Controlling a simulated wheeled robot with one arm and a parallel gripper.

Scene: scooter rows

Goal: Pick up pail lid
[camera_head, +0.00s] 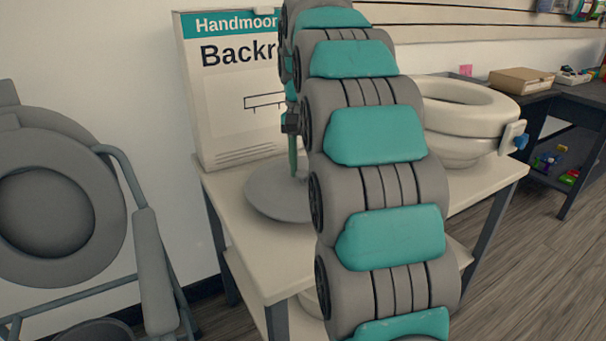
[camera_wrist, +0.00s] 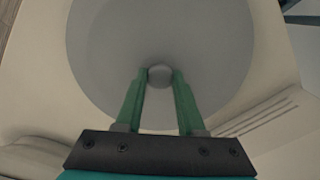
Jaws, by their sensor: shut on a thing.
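The pail lid (camera_head: 265,196) is a round grey disc over the cream table top in the head view, partly hidden behind my arm. In the wrist view the lid (camera_wrist: 105,45) fills the upper middle, with a small round knob at its centre. My gripper (camera_wrist: 160,76) has green fingers closed on that knob, one on each side. In the head view the gripper (camera_head: 294,170) points down at the lid, mostly hidden by my arm. I cannot tell whether the lid touches the table.
A cream table (camera_head: 235,238) bears a box (camera_head: 230,110) at the back and a raised toilet seat (camera_head: 465,112) at the right. A grey commode chair (camera_head: 60,200) stands at the left. A dark bench (camera_head: 585,105) stands at the far right, with open floor before it.

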